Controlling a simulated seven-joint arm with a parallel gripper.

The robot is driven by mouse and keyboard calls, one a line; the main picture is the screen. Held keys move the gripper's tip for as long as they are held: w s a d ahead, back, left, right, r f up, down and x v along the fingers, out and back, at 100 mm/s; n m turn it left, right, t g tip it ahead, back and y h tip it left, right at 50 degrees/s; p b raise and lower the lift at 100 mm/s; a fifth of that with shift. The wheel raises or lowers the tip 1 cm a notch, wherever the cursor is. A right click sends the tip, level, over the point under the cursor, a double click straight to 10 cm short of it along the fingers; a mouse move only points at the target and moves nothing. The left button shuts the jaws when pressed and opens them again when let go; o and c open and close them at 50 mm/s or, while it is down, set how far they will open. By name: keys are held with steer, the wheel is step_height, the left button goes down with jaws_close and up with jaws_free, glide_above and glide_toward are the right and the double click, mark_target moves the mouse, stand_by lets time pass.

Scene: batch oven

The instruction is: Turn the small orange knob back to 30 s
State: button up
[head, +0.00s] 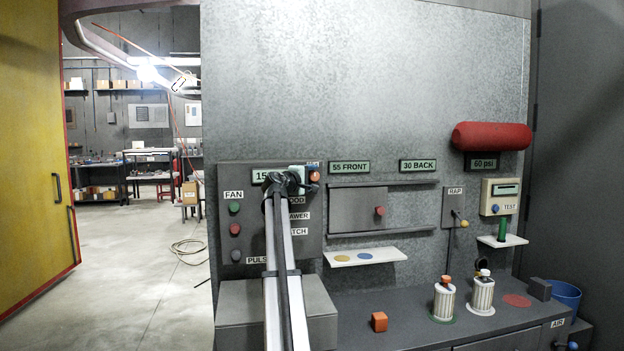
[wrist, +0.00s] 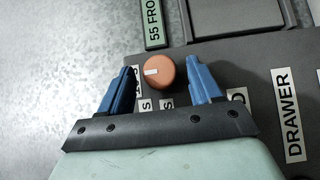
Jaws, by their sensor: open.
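The small orange knob (head: 314,176) is at the upper right of the grey control panel, right beside my gripper. In the wrist view the round orange knob (wrist: 165,75) shows a short white mark on its left side. My gripper (wrist: 160,66) is open, with one blue finger on each side of the knob. In the head view my gripper (head: 305,180) is small and partly hidden by my arm. The labels by the knob are partly covered by the fingers.
The panel (head: 228,178) also carries a green button (head: 234,208) and red button (head: 235,229) at left. My arm hides its middle. A sliding door (head: 352,212) and a white shelf (head: 340,260) are to the right. An orange cube (head: 379,322) lies on the bench.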

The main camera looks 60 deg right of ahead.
steer(key=shift+d, duration=0.25)
steer(key=shift+c, duration=0.3)
steer(key=c, duration=1)
steer(key=shift+o, duration=0.2)
